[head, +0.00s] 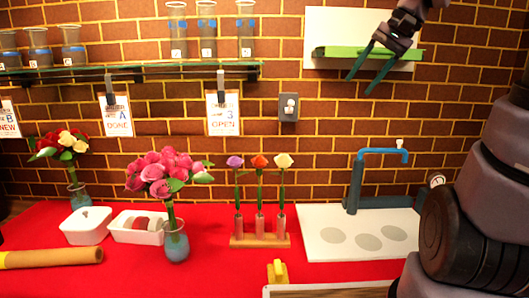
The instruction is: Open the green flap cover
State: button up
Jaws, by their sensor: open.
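The green flap cover (335,52) is a flat green strip low on a white panel (328,22) on the brick wall, at the upper right of the head view. My gripper (363,84) is in front of the right part of the flap. Its two dark teal fingers are apart and point down and left, with nothing between them. My gripper hides part of the flap and panel. I cannot tell whether the fingers touch the flap. The flap looks like a thin, nearly level edge.
Below stand a blue tap (355,185) and a white board (310,245) with grey discs. A rack of three flowers (260,240), a vase of pink flowers (175,245) and white trays (88,226) are on the red table. A glass shelf (140,70) holds cups at left.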

jog(key=s+f+n+t+h, duration=0.1)
jog(key=s+f+t+h, duration=0.2)
jog(key=s, duration=0.7)
jog(key=shift+s+f, duration=0.2)
jog(key=shift+f, duration=0.1)
jog(key=shift+s+d+f+t, duration=0.2)
jog(key=shift+s+t, duration=0.1)
jog(key=shift+t, duration=0.1)
grip_shut()
jog(key=m+t+h, duration=0.2)
jog(key=m+t, duration=0.3)
jog(key=m, duration=2.6)
send_near(372, 53)
notch_tip(372, 53, down, 4)
jog(key=s+d, duration=0.2)
jog(key=f+x, duration=0.1)
jog(key=x, duration=0.9)
jog(key=shift+m, duration=0.3)
jog(key=shift+w+d+r, duration=0.1)
jog(key=shift+d+r, duration=0.1)
jog(key=shift+r, duration=0.9)
jog(key=shift+d+r, duration=0.15)
jog(key=shift+r, duration=0.9)
